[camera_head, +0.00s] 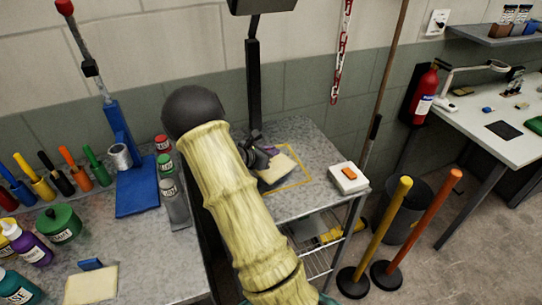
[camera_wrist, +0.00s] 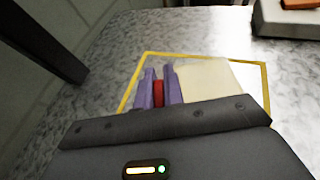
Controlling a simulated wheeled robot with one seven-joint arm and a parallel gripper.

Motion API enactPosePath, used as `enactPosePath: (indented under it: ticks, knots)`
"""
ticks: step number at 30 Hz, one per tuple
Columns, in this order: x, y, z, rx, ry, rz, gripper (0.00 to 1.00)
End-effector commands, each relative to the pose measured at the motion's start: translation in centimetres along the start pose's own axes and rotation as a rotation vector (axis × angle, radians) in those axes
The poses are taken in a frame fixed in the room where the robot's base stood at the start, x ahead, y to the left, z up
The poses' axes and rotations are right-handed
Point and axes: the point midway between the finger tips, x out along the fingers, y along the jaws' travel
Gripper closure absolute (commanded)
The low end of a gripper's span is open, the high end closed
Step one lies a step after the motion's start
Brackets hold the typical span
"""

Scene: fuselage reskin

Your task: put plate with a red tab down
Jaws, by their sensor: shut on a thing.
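My gripper (camera_wrist: 159,88) has purple fingers shut on the red tab (camera_wrist: 158,94) of a cream plate (camera_wrist: 208,80). The plate extends to the right of the fingers in the wrist view, and my gripper body hides its near part. In the head view the plate (camera_head: 280,170) appears over a yellow outlined rectangle (camera_head: 306,181) on the grey speckled table (camera_head: 310,135). I cannot tell whether the plate touches the table. My gripper (camera_head: 266,156) is partly hidden by my arm there.
A white box with an orange top (camera_head: 348,180) stands right of the outline. A dark post (camera_head: 253,80) rises behind. Yellow (camera_head: 385,230) and orange (camera_head: 420,232) posts stand right of the table. The left bench holds bottles and another cream plate with a blue tab (camera_head: 92,285).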

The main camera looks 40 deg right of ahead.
Motion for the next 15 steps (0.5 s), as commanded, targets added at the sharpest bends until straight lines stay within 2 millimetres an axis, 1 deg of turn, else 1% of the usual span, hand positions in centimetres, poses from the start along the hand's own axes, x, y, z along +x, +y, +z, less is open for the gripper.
enactPosePath:
  ticks: [1, 4, 15]
  knots:
    - [0.4, 0.0, -0.8, -0.003, 0.0, -0.002, 1.0]
    - [0.8, 0.0, -1.7, -0.001, -0.001, -0.001, 1.0]
    - [0.9, 0.0, -2.2, 0.001, -0.001, 0.0, 1.0]
